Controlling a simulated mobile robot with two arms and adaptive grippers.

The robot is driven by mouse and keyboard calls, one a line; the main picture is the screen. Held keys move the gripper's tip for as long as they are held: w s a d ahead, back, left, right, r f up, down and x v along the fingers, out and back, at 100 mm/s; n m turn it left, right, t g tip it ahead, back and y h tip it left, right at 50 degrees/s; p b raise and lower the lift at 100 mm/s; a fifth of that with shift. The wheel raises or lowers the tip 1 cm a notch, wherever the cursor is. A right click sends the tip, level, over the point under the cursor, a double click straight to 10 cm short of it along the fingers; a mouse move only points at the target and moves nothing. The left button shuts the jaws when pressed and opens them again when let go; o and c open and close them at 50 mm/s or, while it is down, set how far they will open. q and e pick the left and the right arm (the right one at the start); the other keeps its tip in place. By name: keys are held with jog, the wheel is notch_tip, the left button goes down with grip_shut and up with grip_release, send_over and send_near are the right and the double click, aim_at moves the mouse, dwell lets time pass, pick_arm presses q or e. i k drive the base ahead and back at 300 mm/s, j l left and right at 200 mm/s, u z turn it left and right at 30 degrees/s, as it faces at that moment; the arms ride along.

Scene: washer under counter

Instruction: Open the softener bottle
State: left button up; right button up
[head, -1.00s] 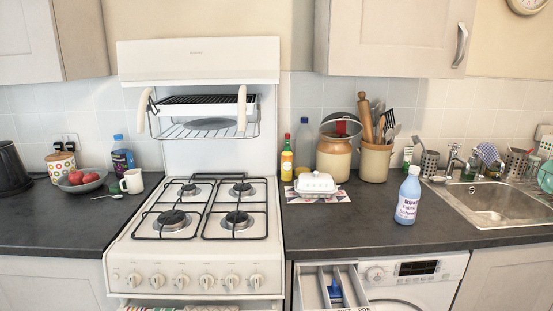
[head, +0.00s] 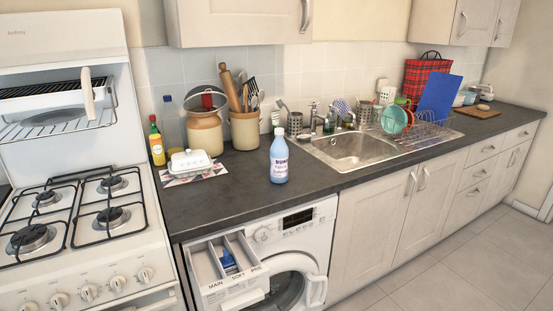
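The softener bottle (head: 279,160) stands upright on the dark counter (head: 330,184), near its front edge and above the washing machine. It is pale blue with a white label and a light cap (head: 279,131) on top. Neither of my grippers shows in the head view.
The washing machine (head: 320,232) has its detergent drawer (head: 226,270) pulled out below the counter. A butter dish (head: 190,160) and utensil jars (head: 245,130) stand left of and behind the bottle. The sink (head: 352,148) is to its right. The counter around the bottle is clear.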

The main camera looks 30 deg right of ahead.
aim_at(279, 150)
jog(key=i+l, duration=0.15)
jog(key=l, duration=0.2)
jog(key=i+l, duration=0.1)
jog(key=l, duration=0.25)
jog(key=i+l, duration=0.15)
jog(key=l, duration=0.2)
jog(key=i+l, duration=0.15)
jog(key=l, duration=0.15)
